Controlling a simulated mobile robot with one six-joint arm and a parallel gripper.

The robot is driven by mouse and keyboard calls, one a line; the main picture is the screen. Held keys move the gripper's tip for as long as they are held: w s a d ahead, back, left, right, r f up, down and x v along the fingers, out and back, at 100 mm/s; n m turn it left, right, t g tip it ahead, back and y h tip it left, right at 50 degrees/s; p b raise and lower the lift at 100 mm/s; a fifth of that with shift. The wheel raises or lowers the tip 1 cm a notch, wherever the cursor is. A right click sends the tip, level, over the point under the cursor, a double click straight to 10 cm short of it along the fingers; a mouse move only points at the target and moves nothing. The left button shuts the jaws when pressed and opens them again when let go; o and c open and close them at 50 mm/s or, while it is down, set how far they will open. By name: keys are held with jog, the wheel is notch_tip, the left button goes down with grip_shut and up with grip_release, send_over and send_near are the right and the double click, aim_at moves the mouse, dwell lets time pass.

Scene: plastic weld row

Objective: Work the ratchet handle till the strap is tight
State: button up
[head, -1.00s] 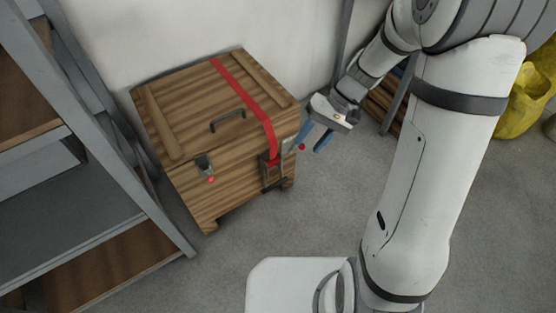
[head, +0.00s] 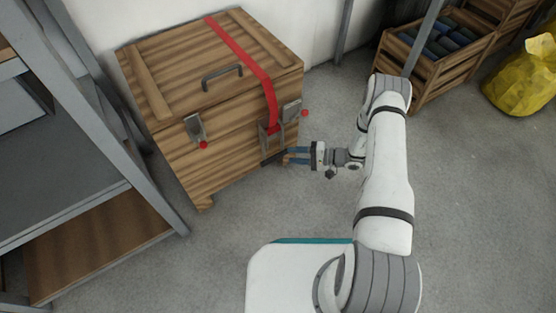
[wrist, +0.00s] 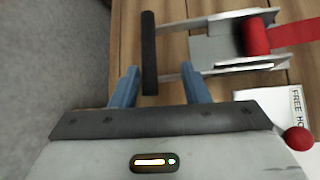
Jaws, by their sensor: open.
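A red strap (head: 243,55) runs over the lid of a wooden crate (head: 165,80) and down its front into a metal ratchet (head: 271,135). In the wrist view the strap (wrist: 295,35) winds round the ratchet's red spool. The ratchet handle ends in a black grip bar (wrist: 149,52). My gripper (head: 288,155) is at the crate's front, low beside the ratchet. In the wrist view my gripper (wrist: 160,80) has its blue fingers apart, with the lower end of the grip bar between them. I cannot tell whether either finger touches it.
Latches with red knobs sit left (head: 196,130) and right (head: 293,110) of the ratchet. A grey shelf rack (head: 110,130) stands close on the left. A slatted crate (head: 440,55) and yellow bag (head: 520,82) are at the back right. The floor in front is clear.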

aim_at(276, 156)
jog(key=shift+t, duration=0.3)
jog(key=b+x, duration=0.1)
jog(key=x, duration=0.1)
jog(key=f+b+x, duration=0.1)
jog(key=x, duration=0.2)
jog(key=b+x, duration=0.1)
jog(key=x, duration=0.2)
jog(key=shift+d+f, duration=0.15)
jog(key=shift+f, duration=0.2)
grip_shut()
